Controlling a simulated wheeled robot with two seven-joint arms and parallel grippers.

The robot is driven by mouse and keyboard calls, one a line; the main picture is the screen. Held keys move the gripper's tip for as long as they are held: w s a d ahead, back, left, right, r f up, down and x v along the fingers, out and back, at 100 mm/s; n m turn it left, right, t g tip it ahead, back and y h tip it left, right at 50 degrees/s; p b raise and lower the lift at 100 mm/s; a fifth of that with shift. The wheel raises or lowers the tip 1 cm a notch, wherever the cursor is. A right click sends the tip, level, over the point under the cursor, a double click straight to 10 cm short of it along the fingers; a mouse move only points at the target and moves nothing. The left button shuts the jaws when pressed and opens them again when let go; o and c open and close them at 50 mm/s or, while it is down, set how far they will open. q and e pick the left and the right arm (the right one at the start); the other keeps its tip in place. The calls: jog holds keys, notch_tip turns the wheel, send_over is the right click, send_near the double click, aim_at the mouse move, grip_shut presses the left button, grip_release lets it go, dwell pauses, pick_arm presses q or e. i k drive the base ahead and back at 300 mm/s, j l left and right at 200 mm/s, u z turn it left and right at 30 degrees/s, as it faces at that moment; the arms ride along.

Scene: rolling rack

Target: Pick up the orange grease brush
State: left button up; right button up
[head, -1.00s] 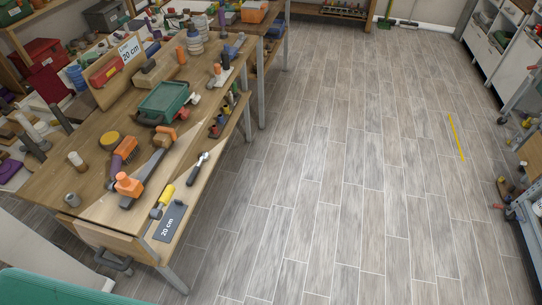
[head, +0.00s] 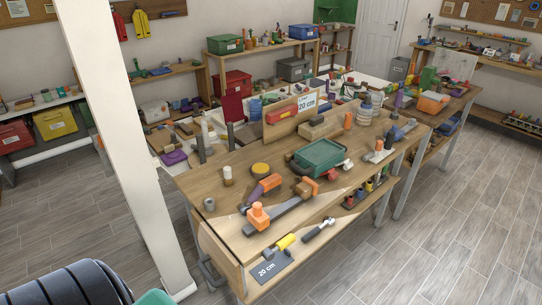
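An orange-and-purple item that looks like a brush (head: 264,187) lies on the near wooden workbench (head: 217,180), between a yellow round piece (head: 260,169) and an orange-jawed clamp (head: 259,216). It is small in the head view, so I cannot be sure that it is the orange grease brush. Other orange pieces lie close by, including one with brown at its right (head: 306,188). Neither of my grippers is in view, and nothing here is held by me.
A white post (head: 122,130) stands left of the bench. A dark ribbed object (head: 70,287) and a teal edge (head: 155,297) are at bottom left.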

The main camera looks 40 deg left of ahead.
aim_at(271, 184)
jog(key=u, duration=1.25)
